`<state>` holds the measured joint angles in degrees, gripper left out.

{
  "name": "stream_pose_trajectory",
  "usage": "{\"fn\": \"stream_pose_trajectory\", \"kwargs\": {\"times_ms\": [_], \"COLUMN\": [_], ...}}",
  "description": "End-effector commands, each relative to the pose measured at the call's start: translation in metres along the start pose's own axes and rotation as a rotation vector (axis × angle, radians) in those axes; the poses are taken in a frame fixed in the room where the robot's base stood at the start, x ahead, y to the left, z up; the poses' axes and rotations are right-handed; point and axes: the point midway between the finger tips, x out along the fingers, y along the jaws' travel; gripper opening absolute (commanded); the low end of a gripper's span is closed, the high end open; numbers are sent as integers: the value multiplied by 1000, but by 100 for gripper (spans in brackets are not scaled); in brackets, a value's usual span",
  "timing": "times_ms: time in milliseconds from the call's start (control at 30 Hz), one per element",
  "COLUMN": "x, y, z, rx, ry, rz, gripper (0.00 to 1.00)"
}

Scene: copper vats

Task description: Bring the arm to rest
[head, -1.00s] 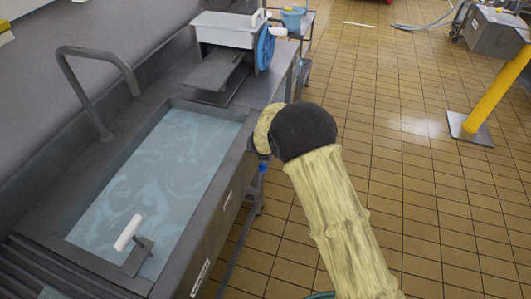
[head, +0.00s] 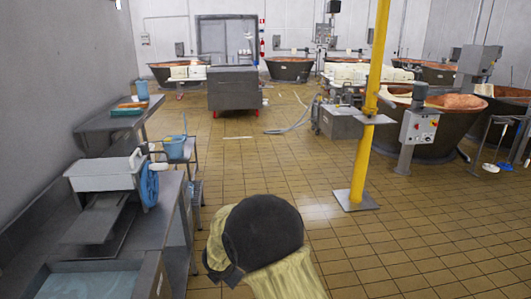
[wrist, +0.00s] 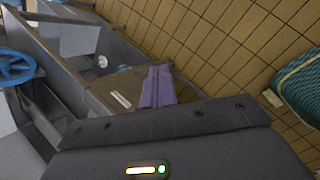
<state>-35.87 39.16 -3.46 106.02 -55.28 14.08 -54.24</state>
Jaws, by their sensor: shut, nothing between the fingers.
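My arm, in a pale yellow sleeve with a dark round joint (head: 263,232), reaches up from the bottom of the head view, right of the steel sink. My gripper itself is hidden there. In the wrist view, my gripper (wrist: 158,70) shows as close-set purple-grey fingers beyond its dark housing. They are shut and empty. Behind them is a grey metal side with a white label (wrist: 121,100); I cannot tell how far away it is.
The sink (head: 90,284) and a white box machine with a blue wheel (head: 149,184) stand at left. A yellow post (head: 370,110) rises at right. A grey cart (head: 233,88) and copper vats (head: 440,125) stand farther back. Tiled floor lies open between.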

Motion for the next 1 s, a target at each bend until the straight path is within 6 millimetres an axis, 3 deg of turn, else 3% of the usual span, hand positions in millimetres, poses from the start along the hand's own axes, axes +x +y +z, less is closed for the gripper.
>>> {"fn": "stream_pose_trajectory", "kwargs": {"times_ms": [33, 100, 300, 433, 600, 700, 800, 1000], "x": [-16, -36, -96, -135, -181, -198, -204, -204], "y": [-21, -51, -141, -198, -262, -284, -294, -294], "z": [23, 46, 88, 95, 84, 74, 69, 68], "rx": [162, 401, 1082, 1525, 2074, 2295, 2401, 2416], "ry": [-5, -12, -49, -87, -146, -173, -186, -188], "rz": [-28, -69, -174, -231, -293, -315, -327, -331], "gripper": [0, 0, 0, 0, 0, 0, 0, 0]}}
